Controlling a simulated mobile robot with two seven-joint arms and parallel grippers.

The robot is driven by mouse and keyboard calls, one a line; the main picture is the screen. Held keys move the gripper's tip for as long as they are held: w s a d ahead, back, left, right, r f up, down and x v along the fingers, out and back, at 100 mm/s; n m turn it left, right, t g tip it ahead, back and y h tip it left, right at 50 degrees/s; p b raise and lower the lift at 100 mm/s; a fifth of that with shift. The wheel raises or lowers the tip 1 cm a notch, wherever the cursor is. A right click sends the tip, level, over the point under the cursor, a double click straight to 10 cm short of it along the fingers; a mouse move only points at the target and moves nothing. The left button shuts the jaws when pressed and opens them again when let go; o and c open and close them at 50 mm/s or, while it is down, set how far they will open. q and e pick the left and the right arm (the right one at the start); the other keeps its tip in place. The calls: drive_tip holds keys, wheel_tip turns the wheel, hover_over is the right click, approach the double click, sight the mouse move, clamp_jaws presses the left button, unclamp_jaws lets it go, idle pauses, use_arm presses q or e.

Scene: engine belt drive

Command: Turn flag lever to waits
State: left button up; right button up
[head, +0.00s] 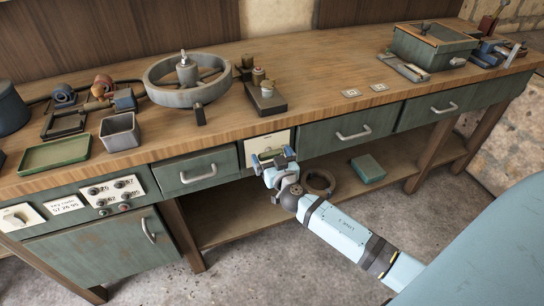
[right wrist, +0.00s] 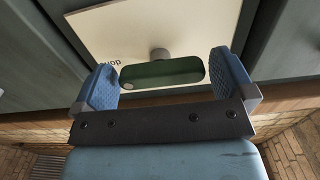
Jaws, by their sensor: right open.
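The flag lever (right wrist: 165,73) shows in the right wrist view as a dark green rounded bar on a grey pivot, lying roughly crosswise in front of a cream plate (right wrist: 140,30) with partly hidden lettering. In the head view the plate (head: 268,142) sits in the bench front between two drawers. My right gripper (head: 273,160) is open in front of the plate. In the right wrist view its blue fingers (right wrist: 167,82) stand at either end of the lever, with small gaps visible or hard to judge. The lever itself is largely hidden in the head view. My left gripper is not in view.
Green drawers (head: 349,134) with handles flank the plate. On the bench stand a large spoked wheel (head: 160,94), a green tray (head: 54,153) and a green box (head: 433,47). A panel with knobs (head: 115,192) is at left. A shelf below holds a teal box (head: 368,168).

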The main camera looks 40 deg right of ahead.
drive_tip(key=c, duration=0.7)
drive_tip(key=shift+c, duration=0.2)
